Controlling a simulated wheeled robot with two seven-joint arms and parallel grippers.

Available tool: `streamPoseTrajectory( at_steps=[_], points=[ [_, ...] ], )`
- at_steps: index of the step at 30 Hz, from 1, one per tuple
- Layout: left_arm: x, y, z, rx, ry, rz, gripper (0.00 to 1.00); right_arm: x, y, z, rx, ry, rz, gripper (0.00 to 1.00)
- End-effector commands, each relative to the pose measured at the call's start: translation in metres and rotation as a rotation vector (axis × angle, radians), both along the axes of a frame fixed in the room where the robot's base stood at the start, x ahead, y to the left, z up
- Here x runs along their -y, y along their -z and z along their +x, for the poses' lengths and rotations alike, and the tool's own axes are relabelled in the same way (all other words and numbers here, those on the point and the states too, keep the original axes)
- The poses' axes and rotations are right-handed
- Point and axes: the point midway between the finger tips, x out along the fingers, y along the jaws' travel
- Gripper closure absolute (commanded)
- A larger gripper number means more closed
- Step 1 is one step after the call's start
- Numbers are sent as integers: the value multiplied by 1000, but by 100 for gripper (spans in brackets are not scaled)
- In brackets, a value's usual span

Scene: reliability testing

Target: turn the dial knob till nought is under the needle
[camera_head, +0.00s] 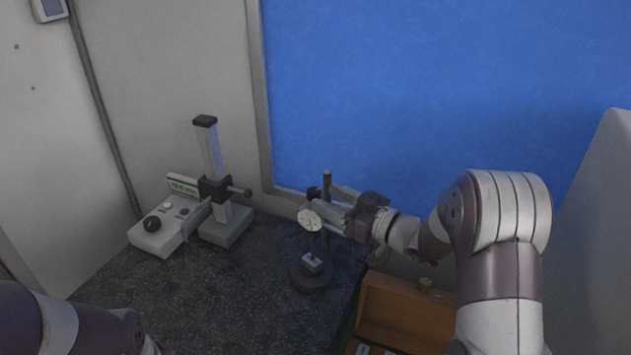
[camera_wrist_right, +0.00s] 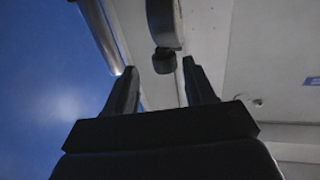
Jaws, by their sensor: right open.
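The dial gauge (camera_head: 309,220) has a round white face and is held on a dark post with a round base on the dark worktop. Its needle and numerals are too small to read. My right gripper (camera_head: 324,207) comes in from the right, right beside the gauge. In the right wrist view, the gripper (camera_wrist_right: 160,66) is open, with one finger on each side of a small dark knob (camera_wrist_right: 164,62) under the gauge body (camera_wrist_right: 163,22). Gaps show between knob and fingers. My left arm shows at the lower left; its gripper is out of view.
A small metal block (camera_head: 312,263) sits on the gauge stand's base (camera_head: 313,281). A white control box (camera_head: 160,237) and a height stand (camera_head: 212,150) are at the left. An open wooden box (camera_head: 405,312) lies at the lower right. The worktop's front middle is clear.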

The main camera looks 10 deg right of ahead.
Motion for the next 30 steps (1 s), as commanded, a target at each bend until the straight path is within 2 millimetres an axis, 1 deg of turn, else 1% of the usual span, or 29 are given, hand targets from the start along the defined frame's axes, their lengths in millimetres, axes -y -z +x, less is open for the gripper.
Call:
streamPoseTrajectory(
  at_steps=[1,3,7,12,18,19,20,21,23,30],
  points=[
    [0,-11,0,0,0,0,43,-8,-5,7,-2,-3,1,46],
    [0,-15,0,0,0,0,43,-16,-4,16,-1,-2,0,46],
    [0,-21,0,0,0,0,43,-26,-3,28,1,0,-1,46],
    [0,-22,0,-1,0,0,43,-30,0,34,1,2,-1,46],
    [0,-22,0,0,0,0,43,-30,0,34,1,2,-1,46],
    [0,-22,0,0,0,0,43,-30,0,34,1,2,-1,52],
    [0,-22,0,0,0,0,43,-30,0,34,1,2,-1,62],
    [0,-22,0,0,0,0,43,-30,0,34,1,2,-1,75],
    [0,-22,0,0,0,0,43,-30,0,34,1,3,-1,94],
    [0,-20,0,0,0,0,43,-30,0,34,2,10,-1,94]
  ],
)
